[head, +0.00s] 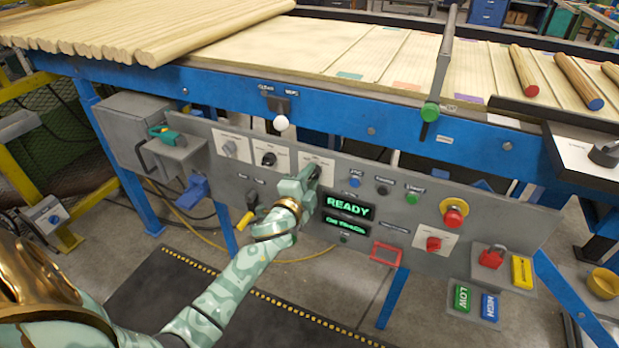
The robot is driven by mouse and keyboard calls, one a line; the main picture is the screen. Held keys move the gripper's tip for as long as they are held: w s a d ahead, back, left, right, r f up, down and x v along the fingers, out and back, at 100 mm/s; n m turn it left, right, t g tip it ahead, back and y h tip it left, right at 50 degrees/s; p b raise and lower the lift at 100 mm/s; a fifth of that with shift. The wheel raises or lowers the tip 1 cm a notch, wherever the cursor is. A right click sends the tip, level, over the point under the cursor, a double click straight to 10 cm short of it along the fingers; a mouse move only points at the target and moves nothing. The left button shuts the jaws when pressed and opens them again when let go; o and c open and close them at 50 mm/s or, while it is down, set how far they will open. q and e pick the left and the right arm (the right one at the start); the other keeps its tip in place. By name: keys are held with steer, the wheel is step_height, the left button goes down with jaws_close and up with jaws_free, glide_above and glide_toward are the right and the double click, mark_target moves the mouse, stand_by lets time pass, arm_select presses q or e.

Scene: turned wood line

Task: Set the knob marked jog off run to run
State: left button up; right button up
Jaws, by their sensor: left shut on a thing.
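My left gripper (310,176) reaches in from the lower left and is shut on a knob on the third white plate (317,160) of the grey control panel. The fingers hide most of that knob, so its pointer direction cannot be read. Two more knobs sit on plates to its left: a grey one (230,148) and a black one (268,159). The plate lettering is too small to read, so I cannot confirm which is marked jog off run. My right gripper is not in view.
Right of the gripper are a lit green READY display (348,207), small buttons, a red emergency button (454,213) with a yellow collar and a red knob (433,244). A white-balled lever (281,122) stands above. Wooden rods (140,35) lie on the blue-framed line.

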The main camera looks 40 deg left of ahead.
arm_select(q)
steer(key=shift+f+m, duration=0.1)
steer(key=shift+m, duration=0.5)
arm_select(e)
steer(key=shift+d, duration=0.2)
arm_select(q)
steer(key=o, duration=1)
steer(key=p+v, duration=0.2)
steer(key=v, duration=1.4)
steer(key=shift+s+d+p, duration=0.2)
steer(key=shift+p, duration=0.1)
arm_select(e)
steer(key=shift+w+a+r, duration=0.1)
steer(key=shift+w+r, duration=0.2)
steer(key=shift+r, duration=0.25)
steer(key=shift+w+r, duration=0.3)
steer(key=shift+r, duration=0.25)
